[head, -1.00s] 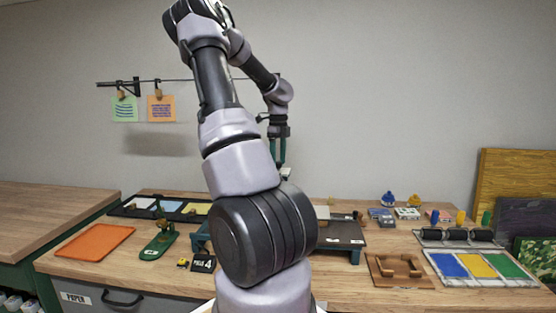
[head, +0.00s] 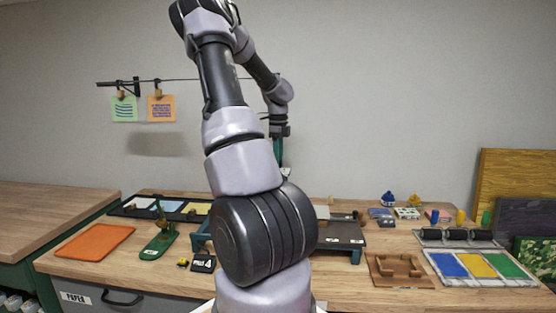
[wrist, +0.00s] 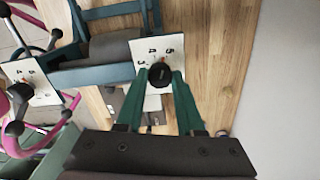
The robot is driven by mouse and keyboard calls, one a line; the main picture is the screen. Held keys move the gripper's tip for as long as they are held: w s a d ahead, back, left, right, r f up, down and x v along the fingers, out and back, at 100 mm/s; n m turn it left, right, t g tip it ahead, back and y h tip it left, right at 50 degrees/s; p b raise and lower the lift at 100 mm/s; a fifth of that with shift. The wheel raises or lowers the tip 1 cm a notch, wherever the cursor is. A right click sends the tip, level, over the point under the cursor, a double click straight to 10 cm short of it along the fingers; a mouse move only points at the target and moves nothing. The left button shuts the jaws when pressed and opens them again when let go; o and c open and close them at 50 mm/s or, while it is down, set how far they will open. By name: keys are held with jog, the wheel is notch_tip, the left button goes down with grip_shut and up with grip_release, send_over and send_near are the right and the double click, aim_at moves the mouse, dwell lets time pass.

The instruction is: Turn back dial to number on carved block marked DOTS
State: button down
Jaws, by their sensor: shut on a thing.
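In the wrist view, a black round dial knob (wrist: 160,74) sits on a white plate (wrist: 146,50) with numbers around it, at one end of a teal press frame. My gripper (wrist: 158,82) has its green fingers shut on this knob. A second white number plate (wrist: 40,90) is at the left, beside the pink handwheel. In the head view my gripper (head: 280,158) points down behind my arm, and the dial is hidden there. A grey block (head: 382,213) and a pale block with dark dots (head: 407,213) lie at the back right; their lettering is too small to read.
An orange tray (head: 95,242) lies at the left of the bench. A green stand (head: 158,242) is to its right. A tray of blue, yellow and green panels (head: 480,266) and a brown wooden frame (head: 398,268) are at the right. The wall is close behind the dial.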

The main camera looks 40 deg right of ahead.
jog(key=n, duration=0.4)
jog(key=shift+n, duration=1.6)
jog(key=c, duration=0.5)
grip_release()
jog(key=shift+r, duration=0.15)
notch_tip(320, 180, up, 10)
jog(key=shift+r, duration=0.25)
